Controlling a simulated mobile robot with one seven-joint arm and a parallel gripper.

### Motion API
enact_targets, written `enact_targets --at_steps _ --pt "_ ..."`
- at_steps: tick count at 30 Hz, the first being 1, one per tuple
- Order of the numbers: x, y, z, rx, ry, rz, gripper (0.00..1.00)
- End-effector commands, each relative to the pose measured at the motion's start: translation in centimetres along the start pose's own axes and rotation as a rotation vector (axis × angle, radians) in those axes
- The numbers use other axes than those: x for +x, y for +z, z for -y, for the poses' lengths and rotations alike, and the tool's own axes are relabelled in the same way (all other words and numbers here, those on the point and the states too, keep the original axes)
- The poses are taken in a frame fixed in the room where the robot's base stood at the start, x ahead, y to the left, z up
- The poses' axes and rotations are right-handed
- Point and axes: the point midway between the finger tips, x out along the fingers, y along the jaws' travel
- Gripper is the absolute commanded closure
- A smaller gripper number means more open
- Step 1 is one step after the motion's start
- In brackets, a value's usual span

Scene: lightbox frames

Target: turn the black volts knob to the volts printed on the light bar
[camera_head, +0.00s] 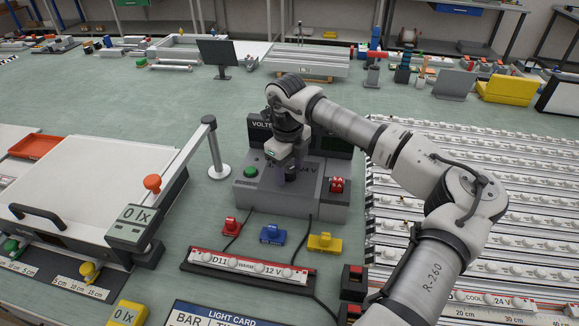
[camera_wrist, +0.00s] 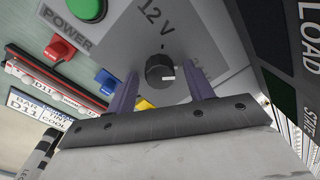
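The black volts knob (camera_wrist: 160,69) sits on the grey power box (camera_head: 268,192), with a white mark on its lower right side in the wrist view. A "12 V" label (camera_wrist: 155,18) is printed above it there; part of another volts label at the right is hidden by a finger. The light bar (camera_head: 250,265) lies in front of the box and reads "D11" and "12 V". My gripper (camera_wrist: 162,86) is open, its two purple fingers on either side of the knob with visible gaps. In the head view my wrist partly covers the knob.
Red (camera_head: 231,226), blue (camera_head: 272,234) and yellow (camera_head: 326,242) clips lie in front. A rack of light bars (camera_head: 480,180) fills the right side.

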Motion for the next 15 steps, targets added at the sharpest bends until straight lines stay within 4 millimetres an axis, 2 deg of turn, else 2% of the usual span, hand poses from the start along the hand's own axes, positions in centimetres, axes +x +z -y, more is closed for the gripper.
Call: enact_targets --at_steps 2,9,15 --pt "-0.02 0.00 0.01 0.000 0.000 0.000 0.58" --pt "-0.05 0.01 0.01 0.000 0.000 0.000 0.90" --pt "0.01 0.00 0.03 -0.010 -0.001 0.000 0.91"
